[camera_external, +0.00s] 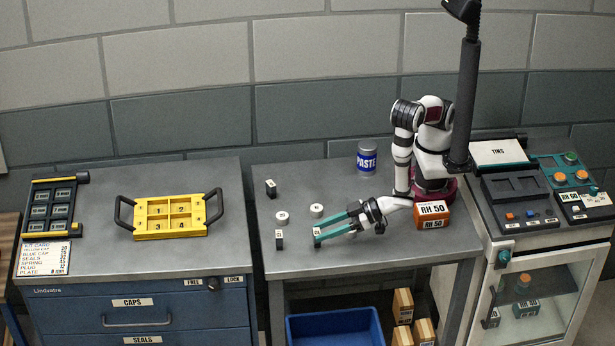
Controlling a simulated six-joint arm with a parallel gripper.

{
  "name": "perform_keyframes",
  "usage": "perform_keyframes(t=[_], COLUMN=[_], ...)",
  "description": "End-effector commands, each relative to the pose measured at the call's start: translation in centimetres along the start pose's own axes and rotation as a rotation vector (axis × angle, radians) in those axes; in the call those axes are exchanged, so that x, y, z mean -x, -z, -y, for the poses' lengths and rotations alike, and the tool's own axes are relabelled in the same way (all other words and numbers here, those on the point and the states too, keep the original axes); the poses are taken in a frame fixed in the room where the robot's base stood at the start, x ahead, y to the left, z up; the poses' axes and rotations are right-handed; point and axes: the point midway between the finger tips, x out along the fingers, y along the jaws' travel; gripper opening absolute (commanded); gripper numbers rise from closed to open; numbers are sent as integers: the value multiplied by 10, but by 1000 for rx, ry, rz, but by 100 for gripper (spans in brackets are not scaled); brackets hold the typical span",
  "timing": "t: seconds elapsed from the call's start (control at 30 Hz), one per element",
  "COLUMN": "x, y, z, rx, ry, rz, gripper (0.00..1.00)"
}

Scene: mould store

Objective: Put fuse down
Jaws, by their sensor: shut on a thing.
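My gripper (321,228), with teal fingers, reaches left and low over the middle grey table. It is shut on a small dark block with a pale mark, which I take to be the fuse (317,240). The block shows at the fingertips, partly hidden by them. I cannot tell whether its underside touches the table. A similar dark block (280,241) stands a little to the left, and another dark block (271,188) stands farther back.
Two white round pieces (282,217) (317,210) lie near the gripper. A paste tin (367,159) and an orange RH 50 box (432,212) stand behind and right. A yellow numbered tray (152,217) sits on the left cabinet. The table's left front is clear.

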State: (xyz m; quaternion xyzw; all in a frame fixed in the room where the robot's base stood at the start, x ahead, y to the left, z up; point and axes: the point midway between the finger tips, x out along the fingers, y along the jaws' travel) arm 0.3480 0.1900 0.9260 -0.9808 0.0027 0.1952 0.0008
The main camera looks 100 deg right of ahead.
Motion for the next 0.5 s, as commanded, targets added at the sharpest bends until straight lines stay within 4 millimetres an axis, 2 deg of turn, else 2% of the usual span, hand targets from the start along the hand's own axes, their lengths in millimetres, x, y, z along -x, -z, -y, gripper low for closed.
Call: perform_keyframes(t=[0.2,0.3,0.5], x=[20,27,33], y=[50,67,79], z=[0,0,-1], rx=[-6,-3,0], ry=[2,2,-2], rz=[-4,-3,0], gripper=[0,0,0])
